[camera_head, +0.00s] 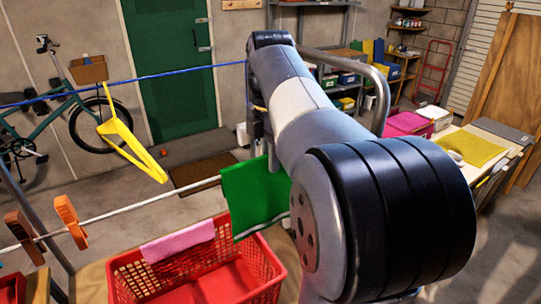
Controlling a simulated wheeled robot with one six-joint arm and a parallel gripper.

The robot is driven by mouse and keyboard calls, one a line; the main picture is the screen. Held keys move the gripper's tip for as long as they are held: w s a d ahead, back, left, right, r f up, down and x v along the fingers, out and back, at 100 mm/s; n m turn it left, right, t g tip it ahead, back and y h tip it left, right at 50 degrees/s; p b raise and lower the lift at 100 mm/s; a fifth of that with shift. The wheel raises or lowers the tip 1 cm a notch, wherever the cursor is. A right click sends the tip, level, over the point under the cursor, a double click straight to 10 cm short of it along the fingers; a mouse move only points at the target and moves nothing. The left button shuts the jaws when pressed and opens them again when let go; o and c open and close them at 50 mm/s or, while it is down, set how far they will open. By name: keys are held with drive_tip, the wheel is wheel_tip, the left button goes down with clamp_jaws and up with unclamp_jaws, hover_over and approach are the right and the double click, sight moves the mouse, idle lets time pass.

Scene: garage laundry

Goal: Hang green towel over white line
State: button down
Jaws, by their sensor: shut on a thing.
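The green towel (252,197) hangs down in the middle of the view, with a pale stripe near its lower edge. My gripper (264,148) is at the towel's top edge, shut on it and partly hidden behind my arm. The white line (140,204) runs from the lower left up to the towel's left edge, a little below the towel's top. The towel and my arm hide the line further right. I cannot tell whether the towel lies over the line or hangs in front of it.
A red basket (127,286) stands below, with a pink cloth (178,241) over its rim. An orange clothespin (69,221) and a brown one (24,236) sit on the white line. A yellow hanger (122,130) hangs from the blue line (165,75) behind. My arm blocks the centre right.

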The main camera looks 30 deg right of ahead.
drive_tip(key=c, duration=1.4)
unclamp_jaws()
drive_tip(key=shift+o, duration=0.2)
wheel_tip(320, 180, up, 11)
drive_tip(key=p, duration=0.2)
drive_tip(key=shift+p, duration=0.3)
drive_tip(key=shift+f, duration=0.15)
wheel_tip(320, 180, down, 10)
drive_tip(key=shift+r+b, duration=0.2)
drive_tip(key=shift+b, duration=0.65)
drive_tip(key=shift+r+p, duration=0.3)
drive_tip(key=shift+r, duration=0.25)
